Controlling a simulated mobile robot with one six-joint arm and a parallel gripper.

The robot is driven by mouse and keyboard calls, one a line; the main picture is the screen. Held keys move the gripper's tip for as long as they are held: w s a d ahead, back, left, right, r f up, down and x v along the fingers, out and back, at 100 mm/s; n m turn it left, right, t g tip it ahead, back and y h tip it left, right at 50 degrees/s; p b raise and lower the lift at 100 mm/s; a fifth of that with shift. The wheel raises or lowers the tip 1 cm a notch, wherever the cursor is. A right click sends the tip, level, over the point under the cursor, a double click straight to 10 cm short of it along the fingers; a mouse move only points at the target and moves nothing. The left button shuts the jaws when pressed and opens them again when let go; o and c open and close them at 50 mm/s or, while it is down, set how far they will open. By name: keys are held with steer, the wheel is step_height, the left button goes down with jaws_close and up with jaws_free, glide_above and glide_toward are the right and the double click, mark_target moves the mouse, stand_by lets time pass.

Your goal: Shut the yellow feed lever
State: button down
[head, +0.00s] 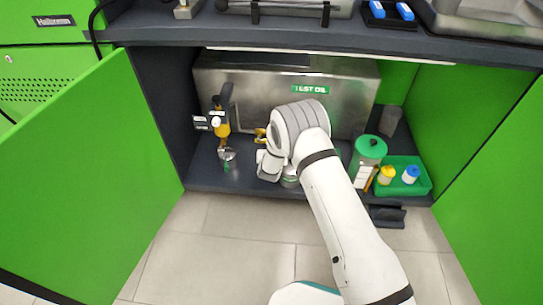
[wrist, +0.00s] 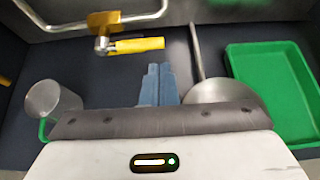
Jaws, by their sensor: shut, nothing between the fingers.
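The yellow feed lever (wrist: 138,45) shows in the wrist view. It lies sideways, reaching right from a small metal valve (wrist: 103,45) below a brass-coloured fitting (wrist: 104,20). My gripper's blue fingers (wrist: 159,70) are together and empty, just below the lever's right end in the picture; I cannot tell whether they touch it. In the head view, my arm reaches into the open cabinet and hides the fingers. A small yellow part (head: 260,134) shows left of my wrist in front of the steel tank (head: 345,100); it may be the lever.
A metal cup (wrist: 52,100) is at left and a round metal vessel (wrist: 222,91) at right of the fingers. A green tray (head: 424,186) holds small bottles, beside a green-lidded container (head: 370,150). A labelled yellow fitting (head: 221,128) is at left. Open green doors flank the cabinet.

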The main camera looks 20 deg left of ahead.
steer(key=shift+b+x, duration=0.4)
steer(key=shift+x, duration=1.2)
steer(key=shift+r, duration=0.1)
steer(key=shift+d+r+n+h+p, duration=0.1)
steer(key=shift+r+n+h+p, duration=0.1)
steer(key=shift+n+h+p, duration=0.15)
